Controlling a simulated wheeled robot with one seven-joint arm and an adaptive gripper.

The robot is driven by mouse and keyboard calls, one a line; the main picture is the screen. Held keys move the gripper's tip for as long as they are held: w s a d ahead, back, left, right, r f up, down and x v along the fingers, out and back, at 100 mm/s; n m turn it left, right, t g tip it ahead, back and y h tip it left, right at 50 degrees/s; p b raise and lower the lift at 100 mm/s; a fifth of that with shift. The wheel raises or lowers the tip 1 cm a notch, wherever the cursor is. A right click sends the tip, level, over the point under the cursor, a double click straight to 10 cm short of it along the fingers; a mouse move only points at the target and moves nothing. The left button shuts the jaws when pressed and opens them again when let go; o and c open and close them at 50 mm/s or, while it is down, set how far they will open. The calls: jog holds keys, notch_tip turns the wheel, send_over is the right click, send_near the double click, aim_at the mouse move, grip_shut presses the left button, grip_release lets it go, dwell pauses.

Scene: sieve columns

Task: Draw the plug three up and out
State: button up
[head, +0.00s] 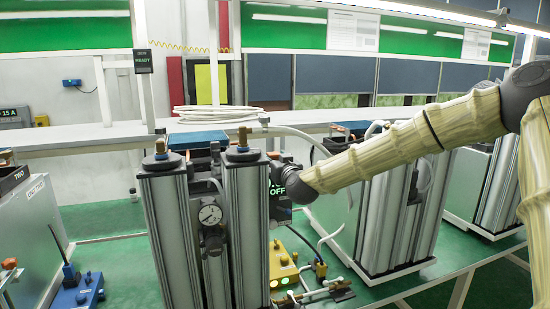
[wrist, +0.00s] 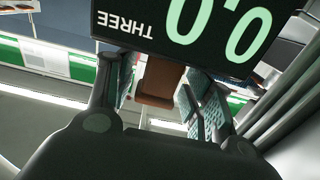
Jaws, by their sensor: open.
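In the wrist view a black display (wrist: 175,25) reads THREE and 0.0, upside down, close in front of my gripper (wrist: 157,94). My gripper's fingers are spread apart, with a brown block (wrist: 158,76) showing between them. I cannot tell whether this block is plug three or whether the pads touch it. In the head view my arm comes in from the right. Its wrist end is by the dark unit (head: 278,195) marked OFF, behind the right silver column (head: 247,230); the fingertips are hidden there.
Two silver columns with a pressure gauge (head: 210,214) stand in front of the wrist. A yellow box (head: 282,266) with cables sits low on the green bench. A blue box (head: 78,292) lies at left, and another column set (head: 395,215) stands at right.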

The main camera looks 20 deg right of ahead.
aim_at(274, 153)
jog(key=shift+w, duration=0.4)
grip_shut()
jog(key=shift+d+r+p, duration=0.1)
jog(key=shift+r+p, duration=0.3)
jog(key=shift+r, duration=1.45)
jog(key=shift+w+r, duration=0.1)
grip_release()
